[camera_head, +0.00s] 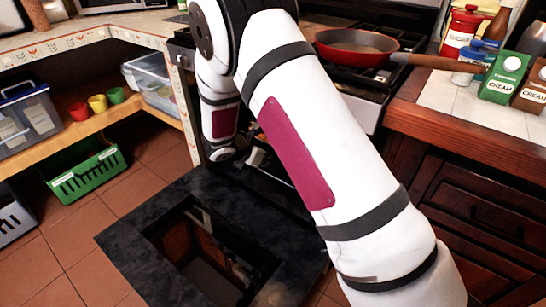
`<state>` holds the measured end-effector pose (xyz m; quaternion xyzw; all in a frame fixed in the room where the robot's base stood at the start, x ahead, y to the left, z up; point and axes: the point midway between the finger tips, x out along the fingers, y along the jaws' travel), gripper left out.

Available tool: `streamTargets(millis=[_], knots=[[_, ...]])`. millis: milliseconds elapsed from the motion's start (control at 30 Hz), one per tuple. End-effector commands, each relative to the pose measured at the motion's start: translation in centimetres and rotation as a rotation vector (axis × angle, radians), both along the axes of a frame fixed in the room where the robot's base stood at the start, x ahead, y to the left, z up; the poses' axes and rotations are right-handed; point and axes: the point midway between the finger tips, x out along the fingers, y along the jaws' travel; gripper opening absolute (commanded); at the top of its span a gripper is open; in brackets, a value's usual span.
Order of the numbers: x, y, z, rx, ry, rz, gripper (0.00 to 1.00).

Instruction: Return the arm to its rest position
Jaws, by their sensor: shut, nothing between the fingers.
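My white arm with magenta panels runs up from the lower right, bends at the top and comes down to its wrist left of the stove. Beyond the wrist, a small pale and dark part of my gripper (256,158) shows low in front of the oven, partly hidden behind the thick arm link. The gripper is shut and I see nothing held in it. The oven door (133,237) hangs open and flat below it, black with a glass window.
A red pan (357,47) sits on the stove, its handle over the right counter (480,118). Cartons (503,78) and jars stand there. On the left, a shelf holds colored cups (97,104) and bins; a green basket (86,174) is below. Tiled floor is free at lower left.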

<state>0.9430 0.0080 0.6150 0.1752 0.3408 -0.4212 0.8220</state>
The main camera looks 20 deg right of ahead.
Motion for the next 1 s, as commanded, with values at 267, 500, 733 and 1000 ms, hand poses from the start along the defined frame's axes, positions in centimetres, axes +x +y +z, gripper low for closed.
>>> streamTargets(millis=[267,500,733,1000], knots=[[-1.8,2.5,3.0,0.001,0.001,0.000,0.00],[-2.2,2.9,3.6,0.000,-0.001,-0.004,0.00],[-3.9,0.5,8.7,0.060,-0.085,-0.175,0.00],[-11.6,-4.7,18.7,0.223,-0.270,-0.627,0.00]])
